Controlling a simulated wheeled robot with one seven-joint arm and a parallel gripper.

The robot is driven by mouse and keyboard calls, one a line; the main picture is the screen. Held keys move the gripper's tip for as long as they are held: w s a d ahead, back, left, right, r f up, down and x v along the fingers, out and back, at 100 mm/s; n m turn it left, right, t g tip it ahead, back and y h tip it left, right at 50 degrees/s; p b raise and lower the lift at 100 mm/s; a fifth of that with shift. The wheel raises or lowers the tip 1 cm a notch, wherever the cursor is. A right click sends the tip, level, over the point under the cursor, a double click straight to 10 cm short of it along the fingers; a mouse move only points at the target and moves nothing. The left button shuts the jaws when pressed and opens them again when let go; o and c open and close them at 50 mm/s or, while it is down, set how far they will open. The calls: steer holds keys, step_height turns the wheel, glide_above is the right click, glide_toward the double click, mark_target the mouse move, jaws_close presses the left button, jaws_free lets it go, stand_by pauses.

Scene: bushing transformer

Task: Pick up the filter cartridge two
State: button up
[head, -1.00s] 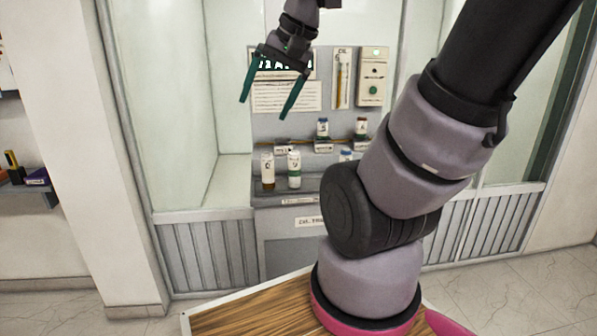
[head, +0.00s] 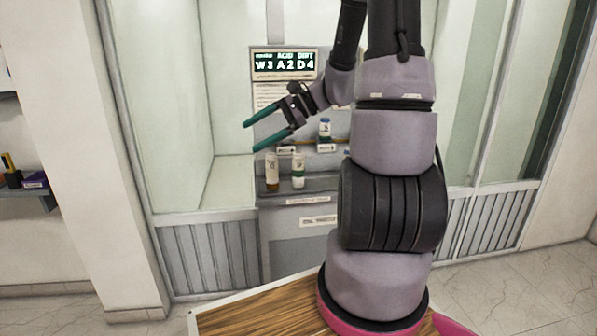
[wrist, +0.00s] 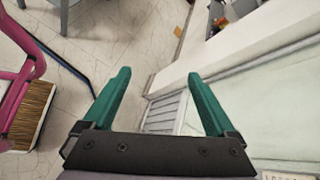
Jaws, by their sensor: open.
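Several small cartridges with white labels stand at the grey station in the head view. One with a brown base (head: 272,171) and one with a green band (head: 298,170) stand upright at the front. A blue-and-white one (head: 325,129) stands on a shelf behind them. I cannot read which is number two. My gripper (head: 256,136) is open and empty, with teal fingers pointing left, up and left of the front pair. In the wrist view my gripper (wrist: 160,95) has nothing between its fingers. My arm hides the right part of the station.
A lit display (head: 284,62) reads "W3 A2 D4" above the station. Glass panels flank the station.

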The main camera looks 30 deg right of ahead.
steer(key=w+d+f+m+t+y, duration=0.1)
steer(key=w+d+f+m+t, duration=0.2)
steer(key=w+d+f+m, duration=0.15)
steer(key=m+t+h, duration=0.7)
steer(key=m+t, duration=0.3)
steer(key=m, duration=0.3)
glide_toward(302, 160)
steer(key=x, duration=0.4)
steer(key=shift+w+a, duration=0.3)
steer(key=shift+w+f+m, duration=0.1)
steer(key=shift+w+m, duration=0.15)
steer(key=shift+w, duration=0.05)
steer(key=x, duration=1)
steer(key=shift+d, duration=0.3)
steer(key=shift+w, duration=0.1)
steer(key=shift+c, duration=0.3)
jaws_close()
